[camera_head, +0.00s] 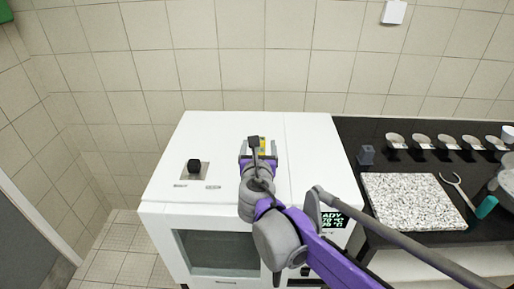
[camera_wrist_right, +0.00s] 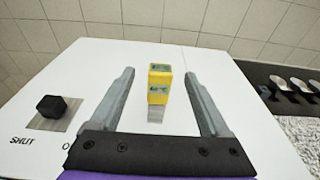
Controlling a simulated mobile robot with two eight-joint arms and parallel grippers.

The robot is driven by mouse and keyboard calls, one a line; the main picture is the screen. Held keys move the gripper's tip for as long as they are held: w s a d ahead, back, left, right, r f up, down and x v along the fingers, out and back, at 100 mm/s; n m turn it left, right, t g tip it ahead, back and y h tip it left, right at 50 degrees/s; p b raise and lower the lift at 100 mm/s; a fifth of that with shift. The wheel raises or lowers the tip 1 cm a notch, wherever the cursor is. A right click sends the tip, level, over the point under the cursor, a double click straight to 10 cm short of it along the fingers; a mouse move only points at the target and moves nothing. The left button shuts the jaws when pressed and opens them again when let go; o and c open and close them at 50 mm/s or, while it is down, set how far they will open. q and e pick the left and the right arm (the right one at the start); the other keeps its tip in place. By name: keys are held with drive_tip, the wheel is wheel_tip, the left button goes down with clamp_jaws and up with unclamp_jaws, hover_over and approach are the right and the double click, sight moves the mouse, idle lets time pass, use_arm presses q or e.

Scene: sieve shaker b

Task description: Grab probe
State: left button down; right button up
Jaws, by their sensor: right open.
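A yellow probe (camera_wrist_right: 159,84) with dark greenish faces and a grey lower part stands on the white cabinet top (camera_wrist_right: 95,62). In the head view only a bit of the yellow probe (camera_head: 262,140) shows past my gripper. My right gripper (camera_head: 258,150) is over the cabinet top with its fingers pointing to the back wall. In the wrist view my right gripper (camera_wrist_right: 160,76) is open, with one finger on each side of the probe and a gap on both sides. My left gripper is not in view.
A black knob (camera_head: 194,165) on a metal plate is left of my gripper. The cabinet has a window (camera_head: 217,253) and a lit display (camera_head: 333,219). At right, a dark bench holds a speckled slab (camera_head: 412,200), a teal-handled tool (camera_head: 486,207) and several small cups.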

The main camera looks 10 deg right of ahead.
drive_tip(key=x, duration=0.8)
drive_tip(key=shift+f+p, duration=0.25)
drive_tip(key=shift+p, duration=0.05)
drive_tip(key=shift+s, duration=0.15)
drive_tip(key=shift+c, duration=1)
clamp_jaws()
